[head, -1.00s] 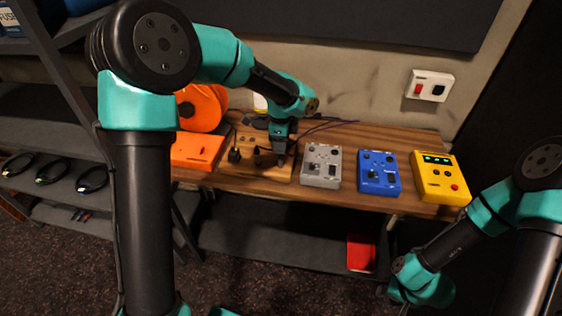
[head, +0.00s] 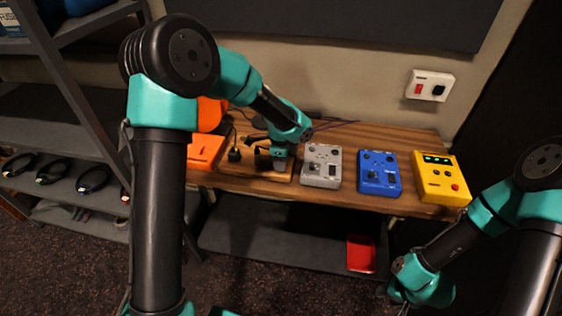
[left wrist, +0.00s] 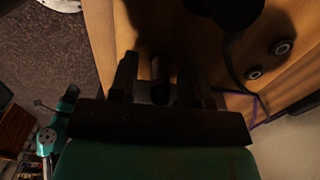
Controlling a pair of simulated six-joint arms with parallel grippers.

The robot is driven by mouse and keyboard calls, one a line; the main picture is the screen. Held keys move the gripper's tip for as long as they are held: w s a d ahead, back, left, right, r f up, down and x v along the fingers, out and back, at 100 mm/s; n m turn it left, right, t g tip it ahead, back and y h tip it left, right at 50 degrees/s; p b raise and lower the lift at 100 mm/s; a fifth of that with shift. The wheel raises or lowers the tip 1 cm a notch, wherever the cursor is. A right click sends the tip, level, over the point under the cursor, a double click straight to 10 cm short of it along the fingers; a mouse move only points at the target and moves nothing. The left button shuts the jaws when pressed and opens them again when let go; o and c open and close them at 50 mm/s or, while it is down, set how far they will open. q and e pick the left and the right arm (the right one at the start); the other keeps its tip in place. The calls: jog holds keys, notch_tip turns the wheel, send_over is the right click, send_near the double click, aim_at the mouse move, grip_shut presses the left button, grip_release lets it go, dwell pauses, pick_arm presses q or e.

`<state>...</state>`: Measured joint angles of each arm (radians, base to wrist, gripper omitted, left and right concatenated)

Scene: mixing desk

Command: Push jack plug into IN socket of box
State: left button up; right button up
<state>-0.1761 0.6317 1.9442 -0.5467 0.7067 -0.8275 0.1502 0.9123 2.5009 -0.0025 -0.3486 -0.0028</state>
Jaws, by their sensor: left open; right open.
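My left gripper (head: 279,162) is low over a wooden board (head: 237,172) on the desk, just left of the grey box (head: 322,166). In the left wrist view its two fingers (left wrist: 158,85) stand apart, with a dark cylindrical piece (left wrist: 159,68), apparently the jack plug, between them. Shadow hides whether the fingers touch it. The grey box, a blue box (head: 379,173) and a yellow box (head: 441,178) stand in a row; their labels are too small to read.
A black upright piece (head: 234,155) stands on the board left of my left gripper. An orange case (head: 203,150) lies further left. A thin purple cable (head: 335,125) runs behind the grey box. A red tray (head: 361,254) sits below the desk.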

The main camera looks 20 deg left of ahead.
dwell(0.8)
pick_arm(q)
grip_shut()
jog(key=shift+r, duration=0.15)
dwell(0.4)
jog(key=shift+r, duration=2.9)
